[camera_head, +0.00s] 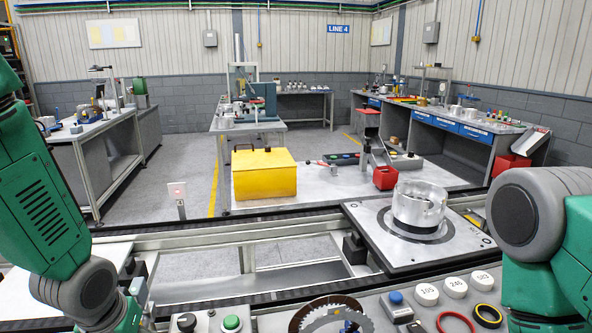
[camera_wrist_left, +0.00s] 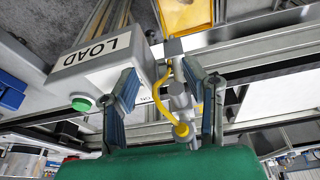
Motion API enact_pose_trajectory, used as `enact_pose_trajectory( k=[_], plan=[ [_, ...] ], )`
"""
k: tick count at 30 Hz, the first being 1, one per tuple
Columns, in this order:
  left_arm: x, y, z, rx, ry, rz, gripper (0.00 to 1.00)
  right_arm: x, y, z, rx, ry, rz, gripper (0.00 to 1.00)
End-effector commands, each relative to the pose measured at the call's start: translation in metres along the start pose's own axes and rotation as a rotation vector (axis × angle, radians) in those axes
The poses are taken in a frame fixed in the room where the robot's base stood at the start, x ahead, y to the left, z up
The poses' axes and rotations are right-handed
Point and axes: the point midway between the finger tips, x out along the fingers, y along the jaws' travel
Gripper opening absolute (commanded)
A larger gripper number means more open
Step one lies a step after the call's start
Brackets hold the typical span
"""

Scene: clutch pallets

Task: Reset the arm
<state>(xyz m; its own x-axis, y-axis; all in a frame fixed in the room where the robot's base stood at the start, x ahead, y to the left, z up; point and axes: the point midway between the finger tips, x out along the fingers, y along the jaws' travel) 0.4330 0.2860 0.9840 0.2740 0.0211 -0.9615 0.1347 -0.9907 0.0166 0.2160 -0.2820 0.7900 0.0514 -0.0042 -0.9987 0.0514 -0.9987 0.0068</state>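My left arm (camera_head: 45,200) comes in from the left in the head view and bends down to the bottom edge. Its gripper is out of that view. In the left wrist view my left gripper (camera_wrist_left: 172,80) has its two blue-grey fingers well apart. A grey fixture with a yellow cable (camera_wrist_left: 180,97) shows between the fingers; I cannot tell whether it lies between them or beyond them. My right arm (camera_head: 545,225) fills the right edge of the head view, and its gripper is not seen.
A light box marked LOAD (camera_wrist_left: 97,65) with a green button stands beside the left fingers. Toothed discs (camera_head: 330,315) lie in front.

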Motion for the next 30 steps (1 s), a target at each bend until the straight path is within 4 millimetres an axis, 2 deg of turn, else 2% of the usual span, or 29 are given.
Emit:
enact_pose_trajectory(
  k=[1,3,5,6,9,12,15,20,30],
  plan=[
    [0.041,-0.001,0.033,0.016,-0.042,0.005,0.40,0.017,0.000,0.001,0.000,0.000,0.000,0.40],
    [0.080,-0.003,0.072,0.043,-0.076,0.014,0.40,0.028,0.000,0.002,0.000,0.000,0.000,0.40],
    [0.110,-0.005,0.107,0.064,-0.105,0.019,0.40,0.038,0.000,0.002,0.000,0.000,0.000,0.40],
    [0.128,-0.007,0.131,0.078,-0.123,0.021,0.40,0.045,0.000,0.002,0.000,0.000,0.000,0.40],
    [0.164,-0.014,0.189,0.115,-0.166,0.020,0.40,0.060,-0.001,0.003,0.000,0.000,0.000,0.40],
    [0.187,-0.020,0.236,0.147,-0.197,0.016,0.40,0.072,-0.001,0.004,0.000,0.000,0.000,0.40],
    [0.199,-0.025,0.267,0.171,-0.216,0.010,0.40,0.078,-0.001,0.004,0.000,0.000,0.000,0.40],
    [0.203,-0.029,0.285,0.189,-0.225,0.006,0.40,0.081,-0.001,0.004,0.000,0.000,0.000,0.40],
    [0.202,-0.029,0.284,0.189,-0.224,0.006,0.40,0.080,-0.001,0.004,0.000,0.000,0.000,0.40]
  ],
)
